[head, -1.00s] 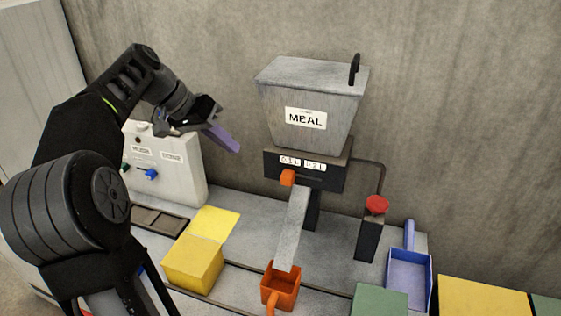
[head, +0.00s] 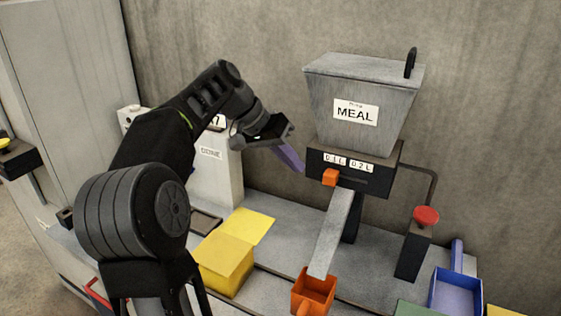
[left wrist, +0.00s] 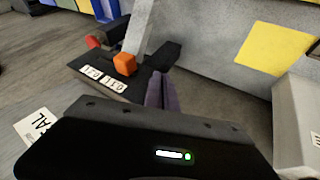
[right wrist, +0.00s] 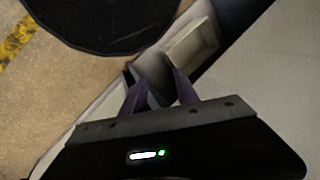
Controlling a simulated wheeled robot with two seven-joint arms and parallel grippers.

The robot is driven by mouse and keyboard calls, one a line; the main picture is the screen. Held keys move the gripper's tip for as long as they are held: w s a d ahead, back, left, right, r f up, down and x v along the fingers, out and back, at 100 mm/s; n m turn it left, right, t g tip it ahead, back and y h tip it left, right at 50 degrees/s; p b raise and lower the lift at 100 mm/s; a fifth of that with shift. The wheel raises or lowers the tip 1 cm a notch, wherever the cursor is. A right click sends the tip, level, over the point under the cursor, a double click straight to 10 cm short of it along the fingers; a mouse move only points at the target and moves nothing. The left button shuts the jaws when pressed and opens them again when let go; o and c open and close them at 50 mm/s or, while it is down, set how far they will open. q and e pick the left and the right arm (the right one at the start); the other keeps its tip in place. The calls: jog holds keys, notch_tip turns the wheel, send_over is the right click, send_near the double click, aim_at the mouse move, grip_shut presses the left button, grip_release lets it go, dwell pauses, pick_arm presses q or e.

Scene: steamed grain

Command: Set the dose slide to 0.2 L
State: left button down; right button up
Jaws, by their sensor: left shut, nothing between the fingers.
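The dose slide's orange knob (head: 330,177) sits at the left end of its slot, below the 0.1 L label (head: 335,159). The 0.2 L label (head: 361,165) is to its right. The knob (left wrist: 124,63) also shows in the left wrist view, which sees the dispenser upside down. My left gripper (head: 298,167) is shut and empty, its purple fingers just left of the knob and apart from it. The fingers (left wrist: 160,80) point past the knob in the left wrist view. My right gripper (right wrist: 160,82) is open and empty, away from the dispenser.
The MEAL hopper (head: 362,100) stands above the slide block. A grey chute (head: 331,235) runs down to an orange cup (head: 313,291). A red button (head: 426,215) is at right. A yellow box (head: 227,263) and a blue tray (head: 455,290) flank the bench. The wall is behind.

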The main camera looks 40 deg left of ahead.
aim_at(331, 177)
pick_arm(q)
jog(key=d, duration=0.1)
jog(key=w+d, duration=0.1)
jog(key=d, duration=0.1)
jog(key=d+p, duration=0.1)
jog(key=shift+w+d+f, duration=0.15)
jog(key=shift+w+f, duration=0.05)
jog(key=shift+w, duration=0.15)
jog(key=d, duration=0.2)
jog(key=w+d+b, duration=0.1)
jog(key=d, duration=0.1)
jog(key=w+d, duration=0.1)
jog(key=d, duration=0.1)
jog(key=shift+d, duration=0.25)
